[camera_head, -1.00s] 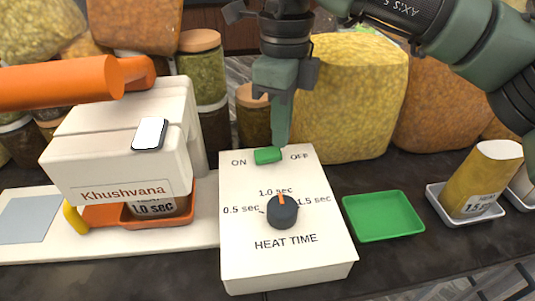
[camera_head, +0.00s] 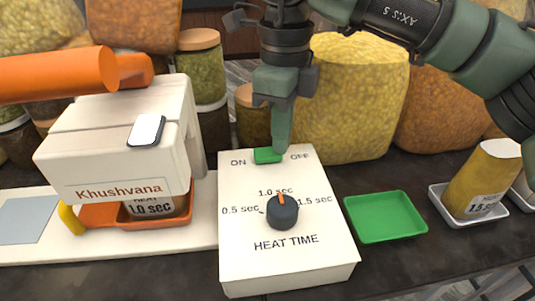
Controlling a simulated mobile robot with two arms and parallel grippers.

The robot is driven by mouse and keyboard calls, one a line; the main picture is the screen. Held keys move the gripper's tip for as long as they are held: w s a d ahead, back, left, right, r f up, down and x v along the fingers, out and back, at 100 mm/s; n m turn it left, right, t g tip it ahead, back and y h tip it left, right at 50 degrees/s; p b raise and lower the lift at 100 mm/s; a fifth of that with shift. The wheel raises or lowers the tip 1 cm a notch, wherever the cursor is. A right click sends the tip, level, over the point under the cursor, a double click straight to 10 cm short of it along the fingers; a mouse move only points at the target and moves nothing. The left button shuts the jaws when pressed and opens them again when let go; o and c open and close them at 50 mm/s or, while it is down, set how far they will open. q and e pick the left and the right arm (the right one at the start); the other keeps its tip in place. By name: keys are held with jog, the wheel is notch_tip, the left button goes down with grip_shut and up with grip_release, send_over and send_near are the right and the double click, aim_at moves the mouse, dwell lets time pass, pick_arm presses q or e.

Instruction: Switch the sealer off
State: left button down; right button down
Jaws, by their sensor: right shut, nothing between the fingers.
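The sealer's white control box (camera_head: 245,205) stands in the middle of the counter. Its green switch (camera_head: 267,156) is near the back edge, between the words ON and OFF. My right gripper (camera_head: 282,148) is shut and empty, pointing down, with its fingertips at the OFF-side end of the switch; I cannot tell if they touch it. A dark heat-time knob (camera_head: 282,213) with an orange mark points near 1.0 sec. The white sealer head (camera_head: 115,150), labelled Khushvana, with an orange handle (camera_head: 70,76), is to the left. My left gripper is not in view.
A green tray (camera_head: 385,216) lies right of the box. A yellow pouch (camera_head: 483,180) stands in a white tray (camera_head: 440,205) farther right. Large yellow (camera_head: 350,95) and orange bags and lidded jars (camera_head: 201,70) crowd the back, close behind my right gripper.

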jog(key=shift+f, duration=0.2)
jog(key=shift+r, duration=0.1)
jog(key=shift+a+r+p, duration=0.15)
jog(key=shift+r+p, duration=0.65)
jog(key=shift+r, duration=0.35)
jog(key=shift+r+p, duration=1.7)
jog(key=shift+r, duration=0.7)
jog(key=shift+f, duration=0.15)
